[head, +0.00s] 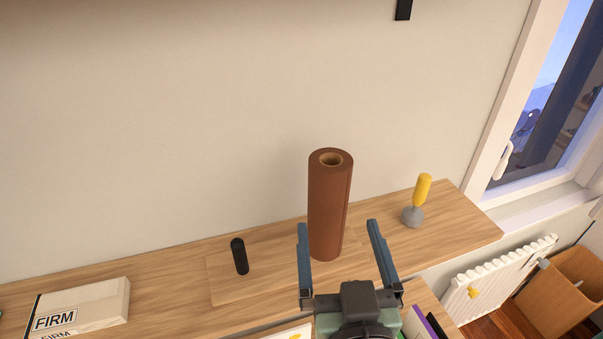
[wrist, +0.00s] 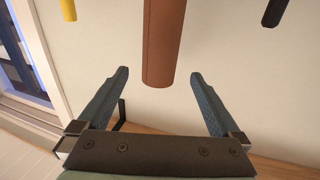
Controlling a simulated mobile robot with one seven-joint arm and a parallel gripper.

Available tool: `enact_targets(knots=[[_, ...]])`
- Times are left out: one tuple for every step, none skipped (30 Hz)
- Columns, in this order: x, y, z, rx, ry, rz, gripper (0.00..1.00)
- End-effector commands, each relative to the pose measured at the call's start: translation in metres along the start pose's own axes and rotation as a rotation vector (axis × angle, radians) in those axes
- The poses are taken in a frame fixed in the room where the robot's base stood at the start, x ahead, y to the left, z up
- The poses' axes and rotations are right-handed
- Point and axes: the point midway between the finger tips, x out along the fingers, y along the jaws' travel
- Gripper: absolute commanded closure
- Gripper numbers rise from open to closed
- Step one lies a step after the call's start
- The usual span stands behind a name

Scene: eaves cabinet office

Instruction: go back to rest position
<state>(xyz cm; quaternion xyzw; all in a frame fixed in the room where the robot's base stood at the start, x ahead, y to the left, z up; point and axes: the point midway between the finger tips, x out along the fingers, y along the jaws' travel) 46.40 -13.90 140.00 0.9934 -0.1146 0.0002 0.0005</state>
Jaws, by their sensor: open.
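My gripper (head: 338,224) is open and empty, its two blue-grey fingers spread wide. It reaches in from the bottom of the head view toward an upright brown roll (head: 328,205) with a hollow top. In the head view the roll shows between and behind the fingers. In the wrist view my gripper (wrist: 158,74) points at the roll (wrist: 163,40), which appears upside down between the fingertips. There are visible gaps on both sides.
The board lies on a wooden cabinet top (head: 455,215) along the wall. A black cylinder (head: 240,256) stands left of the roll, a yellow-handled tool (head: 422,190) right. A white FIRM box (head: 85,308) lies far left. A radiator (head: 490,285), cardboard box (head: 565,290) and window are at right.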

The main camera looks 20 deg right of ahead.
Motion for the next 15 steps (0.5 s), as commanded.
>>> enact_targets(knots=[[0.0, 0.0, 0.0, 0.0, 0.0, 0.0, 0.0], [0.0, 0.0, 0.0, 0.0, 0.0, 0.0, 0.0], [0.0, 0.0, 0.0, 0.0, 0.0, 0.0, 0.0], [0.001, -0.001, -0.001, -0.002, 0.004, -0.002, 0.0], [0.003, -0.003, -0.004, -0.009, 0.019, -0.008, 0.0], [0.006, -0.007, -0.011, -0.02, 0.044, -0.017, 0.0], [0.009, -0.011, -0.018, -0.028, 0.068, -0.025, 0.0], [0.012, -0.016, -0.026, -0.038, 0.097, -0.035, 0.0], [0.016, -0.025, -0.04, -0.049, 0.142, -0.05, 0.0], [0.018, -0.031, -0.052, -0.058, 0.181, -0.061, 0.0], [0.02, -0.039, -0.065, -0.063, 0.223, -0.074, 0.0], [0.021, -0.05, -0.083, -0.068, 0.28, -0.09, 0.0], [0.02, -0.059, -0.097, -0.069, 0.324, -0.101, 0.0], [0.018, -0.067, -0.111, -0.066, 0.367, -0.113, 0.0], [0.014, -0.078, -0.13, -0.059, 0.426, -0.129, 0.0]])
